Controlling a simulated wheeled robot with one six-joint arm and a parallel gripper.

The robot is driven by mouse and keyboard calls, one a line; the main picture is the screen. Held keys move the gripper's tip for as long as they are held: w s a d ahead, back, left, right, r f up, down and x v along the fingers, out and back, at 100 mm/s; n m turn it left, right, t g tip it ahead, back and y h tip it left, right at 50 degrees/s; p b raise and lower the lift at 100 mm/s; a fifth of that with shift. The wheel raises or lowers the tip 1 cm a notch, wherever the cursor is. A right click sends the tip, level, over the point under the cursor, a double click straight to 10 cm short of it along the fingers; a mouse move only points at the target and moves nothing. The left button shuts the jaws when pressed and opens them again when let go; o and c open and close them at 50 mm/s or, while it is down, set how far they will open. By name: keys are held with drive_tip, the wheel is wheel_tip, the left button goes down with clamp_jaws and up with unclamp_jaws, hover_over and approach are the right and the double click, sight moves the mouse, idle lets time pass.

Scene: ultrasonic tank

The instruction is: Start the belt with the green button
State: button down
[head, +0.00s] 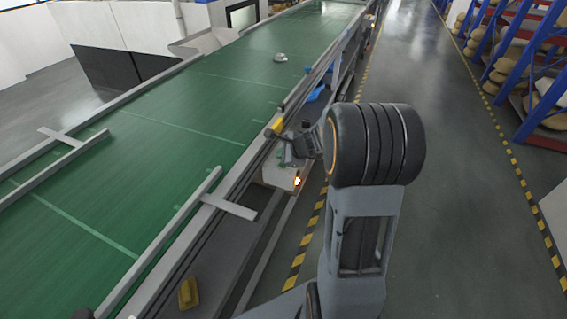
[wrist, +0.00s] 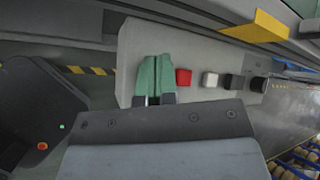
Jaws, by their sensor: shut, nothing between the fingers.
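My gripper (wrist: 156,76) shows in the wrist view as two narrow green fingers side by side, with nothing seen held. They lie over the left end of a pale grey control box (wrist: 195,53), just left of a red button (wrist: 183,77). No green button can be told apart from the green fingers; that part of the box is hidden behind them. I cannot tell whether the fingertips touch the box. In the head view my gripper (head: 283,155) is at the belt's right side, by the control box (head: 278,178), partly hidden by my wrist.
A white button (wrist: 210,79), a black button (wrist: 233,82) and a dark knob (wrist: 258,84) continue the row. The green conveyor belt (head: 170,135) carries a small pale object (head: 280,57). Grey rails edge it. A clear floor aisle (head: 450,150) lies right.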

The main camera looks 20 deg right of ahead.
drive_tip(key=shift+f, duration=0.15)
drive_tip(key=shift+f+b, duration=0.3)
drive_tip(key=shift+b, duration=0.25)
